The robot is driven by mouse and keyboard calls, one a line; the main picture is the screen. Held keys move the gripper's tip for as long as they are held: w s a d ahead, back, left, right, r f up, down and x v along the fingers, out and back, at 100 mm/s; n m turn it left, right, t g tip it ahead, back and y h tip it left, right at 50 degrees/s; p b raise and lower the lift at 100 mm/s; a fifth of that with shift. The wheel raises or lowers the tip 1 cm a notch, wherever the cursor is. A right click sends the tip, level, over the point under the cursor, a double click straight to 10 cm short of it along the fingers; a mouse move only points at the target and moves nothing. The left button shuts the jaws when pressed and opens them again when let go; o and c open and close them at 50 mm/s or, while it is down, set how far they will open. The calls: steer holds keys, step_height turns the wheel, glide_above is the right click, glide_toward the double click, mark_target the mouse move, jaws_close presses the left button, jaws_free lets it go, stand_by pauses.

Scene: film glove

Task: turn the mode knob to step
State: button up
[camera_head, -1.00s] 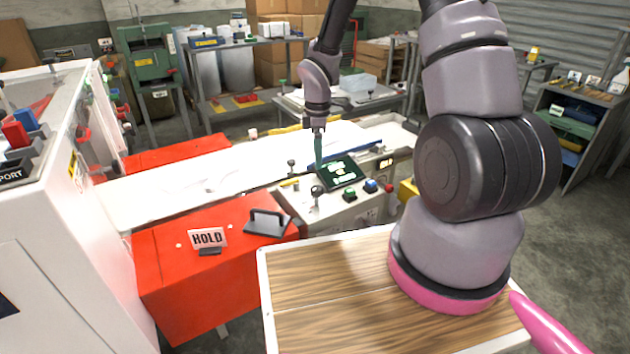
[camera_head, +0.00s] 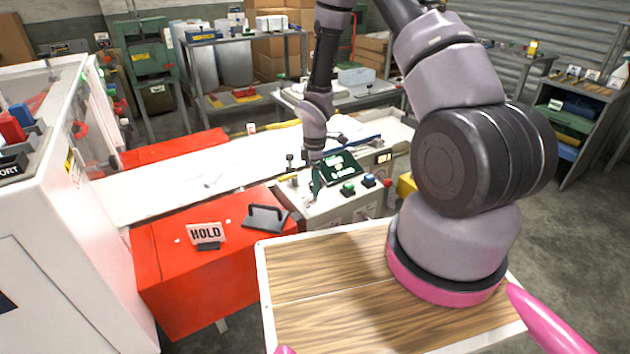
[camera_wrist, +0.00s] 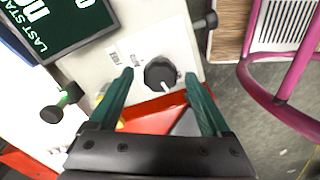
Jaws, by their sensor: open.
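The mode knob (camera_wrist: 160,74) is a round black knob with a white pointer line, on the pale face of the control box (camera_head: 340,207). In the wrist view it lies between and just beyond the tips of my gripper (camera_wrist: 156,80). The green fingers are spread apart, one on each side, and no contact with the knob is visible. In the head view my gripper (camera_head: 316,188) points down at the left part of the box and hides the knob.
A lever with a dark knob (camera_wrist: 52,114) stands close left. A HOLD sign (camera_head: 206,233) stands on the red cabinet.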

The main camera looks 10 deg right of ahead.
steer(key=shift+c, duration=0.4)
jaws_close()
steer(key=shift+m, duration=0.4)
steer(key=m, duration=1)
steer(key=shift+d+m, duration=0.1)
steer(key=shift+m, duration=0.3)
steer(key=shift+o, duration=0.4)
jaws_free()
